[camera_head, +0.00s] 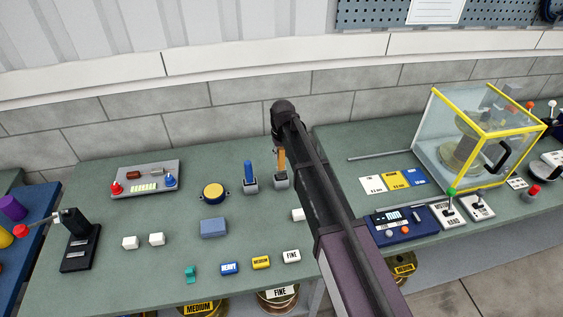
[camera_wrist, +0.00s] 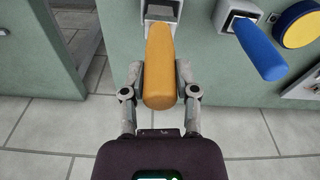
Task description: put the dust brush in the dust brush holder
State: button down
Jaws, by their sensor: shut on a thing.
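An upright orange handle (camera_head: 282,162), which looks like the dust brush, is at a small grey holder (camera_head: 281,182) near the back of the green bench. My gripper (camera_wrist: 159,72) is shut on the orange handle (camera_wrist: 160,62), one finger on each side. The handle's far end meets the opening of the grey holder (camera_wrist: 162,10) in the wrist view. Its lower part and any bristles are hidden, so I cannot tell how deep it sits. In the head view my arm covers most of the gripper.
A blue-handled tool (camera_head: 248,172) stands in a similar holder just left. A yellow round piece (camera_head: 213,192) and a blue-grey block (camera_head: 213,228) lie farther left. A yellow-framed clear box (camera_head: 480,138) stands right.

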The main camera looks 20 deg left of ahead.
aim_at(281, 160)
jog(key=shift+f, duration=0.1)
jog(key=shift+f+b, duration=1.85)
jog(key=shift+b, duration=0.05)
jog(key=shift+f, duration=0.1)
jog(key=shift+c, duration=1.8)
grip_release()
jog(key=shift+r, duration=0.25)
jog(key=r+p, duration=0.8)
jog(key=s+r+p, duration=0.1)
jog(key=r+p, duration=0.2)
jog(key=p, duration=0.1)
jog(key=shift+d+r, duration=0.3)
jog(key=shift+r, duration=0.1)
jog(key=shift+d, duration=0.1)
